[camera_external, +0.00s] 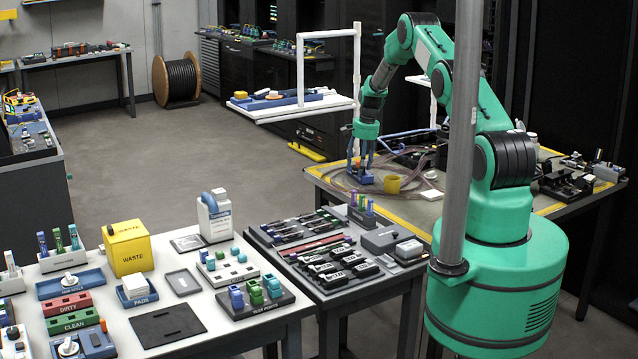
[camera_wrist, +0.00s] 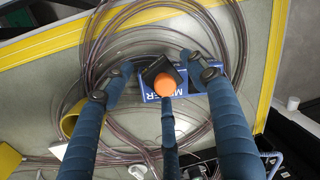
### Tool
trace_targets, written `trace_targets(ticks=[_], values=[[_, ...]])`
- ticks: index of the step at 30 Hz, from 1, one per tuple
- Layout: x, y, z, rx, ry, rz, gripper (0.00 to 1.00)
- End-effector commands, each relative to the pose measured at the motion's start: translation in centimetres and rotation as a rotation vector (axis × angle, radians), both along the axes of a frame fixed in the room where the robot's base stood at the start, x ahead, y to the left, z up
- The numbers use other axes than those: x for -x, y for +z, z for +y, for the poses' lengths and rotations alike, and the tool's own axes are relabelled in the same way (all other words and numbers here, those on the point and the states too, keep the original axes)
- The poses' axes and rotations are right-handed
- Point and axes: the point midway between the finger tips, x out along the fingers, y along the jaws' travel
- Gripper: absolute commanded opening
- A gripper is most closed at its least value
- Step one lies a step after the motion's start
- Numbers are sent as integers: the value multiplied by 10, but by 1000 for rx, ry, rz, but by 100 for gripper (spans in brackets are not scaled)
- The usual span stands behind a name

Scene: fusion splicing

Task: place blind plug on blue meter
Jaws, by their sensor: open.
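The blue meter (camera_wrist: 182,80) lies on the work table under my gripper (camera_wrist: 157,63) in the wrist view, its lettering partly covered. A black square piece with a rounded orange top (camera_wrist: 164,85), apparently the blind plug, appears over the meter's middle. My blue fingers are spread, with one on each side of this piece and a thinner finger below it. In the external view my gripper (camera_external: 361,158) points down, close above the blue meter (camera_external: 365,178). Whether the plug is fully seated cannot be told.
Clear coiled tubing (camera_wrist: 100,55) surrounds the meter. A yellow ring-shaped cup (camera_external: 391,185) stands close by, with a small white block (camera_external: 431,194) farther right. Black devices (camera_external: 565,183) occupy the table's right end. Yellow tape marks the table edge.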

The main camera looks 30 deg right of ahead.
Motion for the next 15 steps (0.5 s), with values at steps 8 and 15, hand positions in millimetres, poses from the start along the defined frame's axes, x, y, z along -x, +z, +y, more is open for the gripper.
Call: trace_targets(ticks=[8,15], values=[[0,6,0,0,0,-1,58],[2,29,-2,1,0,-3,58]])
